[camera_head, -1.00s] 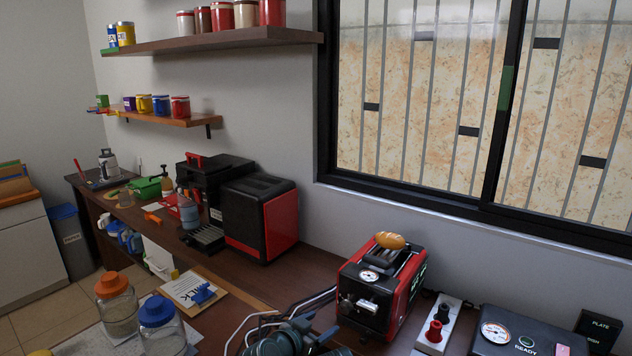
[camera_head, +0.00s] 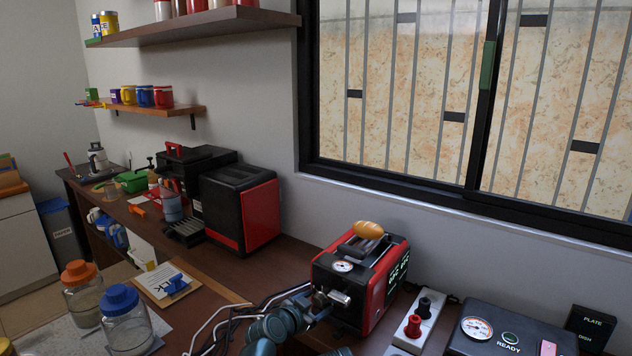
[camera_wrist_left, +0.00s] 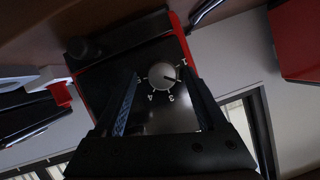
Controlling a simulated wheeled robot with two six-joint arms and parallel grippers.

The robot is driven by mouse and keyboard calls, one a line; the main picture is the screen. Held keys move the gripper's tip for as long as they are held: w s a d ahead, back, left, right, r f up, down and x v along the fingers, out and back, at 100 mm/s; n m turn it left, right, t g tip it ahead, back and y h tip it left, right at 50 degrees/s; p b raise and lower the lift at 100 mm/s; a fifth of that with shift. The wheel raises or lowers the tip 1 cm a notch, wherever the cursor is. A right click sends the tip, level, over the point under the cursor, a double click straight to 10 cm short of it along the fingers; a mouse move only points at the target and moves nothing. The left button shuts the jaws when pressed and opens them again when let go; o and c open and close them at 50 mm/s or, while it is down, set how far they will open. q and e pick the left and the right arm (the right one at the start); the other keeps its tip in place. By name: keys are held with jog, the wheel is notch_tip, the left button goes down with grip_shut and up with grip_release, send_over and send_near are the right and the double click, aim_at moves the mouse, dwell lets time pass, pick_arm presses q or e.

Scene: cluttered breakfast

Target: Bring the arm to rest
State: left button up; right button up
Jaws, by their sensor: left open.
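My left arm comes in from the bottom of the head view, and its gripper (camera_head: 322,300) is close in front of the red and black toaster (camera_head: 385,290). The wrist view shows my left gripper (camera_wrist_left: 165,98) open, its two fingers apart on either side of the toaster's dial (camera_wrist_left: 162,76). Nothing is between the fingers; whether they touch the toaster I cannot tell. A bread roll (camera_head: 368,230) sits on top of the toaster. My right gripper does not show.
A white strip with red and black knobs (camera_head: 413,325) and a black box with a gauge (camera_head: 500,325) stand to the right. Jars with orange (camera_head: 80,272) and blue (camera_head: 120,298) lids and a clipboard (camera_head: 165,283) are at left. Cables (camera_head: 215,325) lie near my arm.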

pick_arm(q)
jog(key=shift+s+a+f+m+t, duration=0.15)
jog(key=shift+s+m+t, duration=0.15)
jog(key=shift+m, duration=0.2)
jog(key=shift+w+f+m+t+y+b, duration=0.1)
jog(key=shift+m+t+y+b, duration=0.4)
jog(key=shift+m+y+b, duration=0.35)
jog(key=shift+d+m+t+y+b, duration=0.25)
jog(key=shift+m+t+b, duration=0.3)
jog(key=shift+m, duration=0.5)
jog(key=shift+m+t+b, duration=0.25)
jog(key=shift+m+b, duration=0.1)
jog(key=shift+m, duration=0.05)
jog(key=shift+s+a+r, duration=0.15)
jog(key=shift+s+r, duration=0.05)
jog(key=shift+s, duration=0.05)
